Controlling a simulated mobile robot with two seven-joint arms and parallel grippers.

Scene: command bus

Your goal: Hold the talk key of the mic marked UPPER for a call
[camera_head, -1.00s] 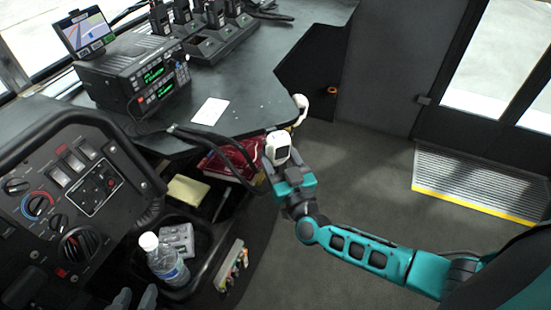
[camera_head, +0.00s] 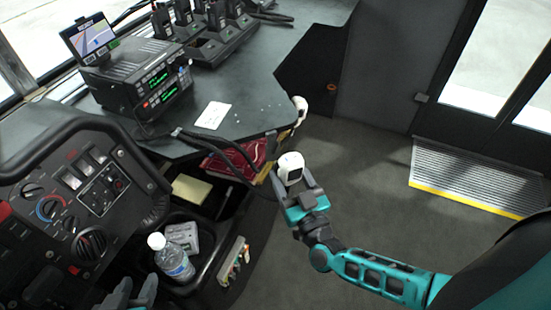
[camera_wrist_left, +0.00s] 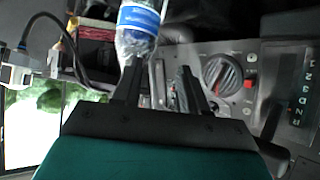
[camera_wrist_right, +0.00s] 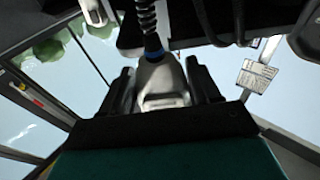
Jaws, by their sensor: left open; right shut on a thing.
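A white hand mic (camera_head: 290,167) is held in my right gripper (camera_head: 300,192), out over the floor beside the desk edge. In the right wrist view the pale mic (camera_wrist_right: 163,85) sits between the two fingers, with a blue collar and a dark coiled cord (camera_wrist_right: 147,25) leading up. No label is readable on it, and its talk key cannot be made out. A second white mic (camera_head: 300,108) hangs at the desk's edge, apart from the gripper. My left gripper (camera_head: 130,296) is low at the left, partly cut off; in the left wrist view its fingers (camera_wrist_left: 160,85) are apart and empty.
The radio unit (camera_head: 137,82) with green displays stands on the desk (camera_head: 255,95), beside several handsets in chargers (camera_head: 215,45). A water bottle (camera_head: 170,257) stands in the console near my left gripper. A steering wheel (camera_head: 75,130) is at left. The floor (camera_head: 370,190) is clear.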

